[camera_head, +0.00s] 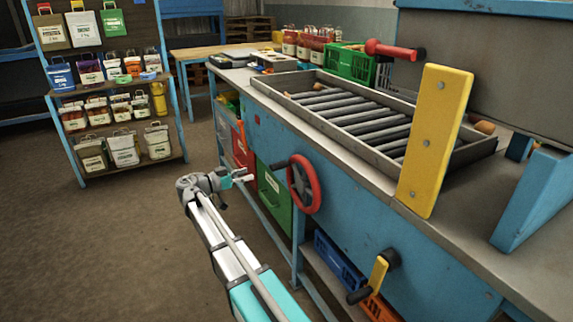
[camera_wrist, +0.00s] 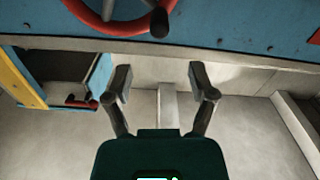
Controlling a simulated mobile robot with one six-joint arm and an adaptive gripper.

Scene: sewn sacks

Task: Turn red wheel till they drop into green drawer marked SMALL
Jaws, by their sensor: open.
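The red wheel (camera_head: 315,188) is on the front of the blue sorting bench, with a dark handle (camera_head: 280,165) at its rim. In the wrist view the red rim (camera_wrist: 108,26) and dark knob (camera_wrist: 160,22) show at the top, beyond my fingertips. My gripper (camera_head: 247,176) is open and empty, left of the wheel and apart from it. The green drawer (camera_head: 274,202) is under the bench, behind and left of the wheel; its label is too small to read. Round brownish-orange pieces (camera_head: 485,127) lie at the ends of the roller bed (camera_head: 370,117).
Blue (camera_head: 340,262) and orange crates sit below. A red drawer (camera_head: 242,150) is beyond the green one. A shelf of sacks (camera_head: 115,120) stands left; floor between is clear.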

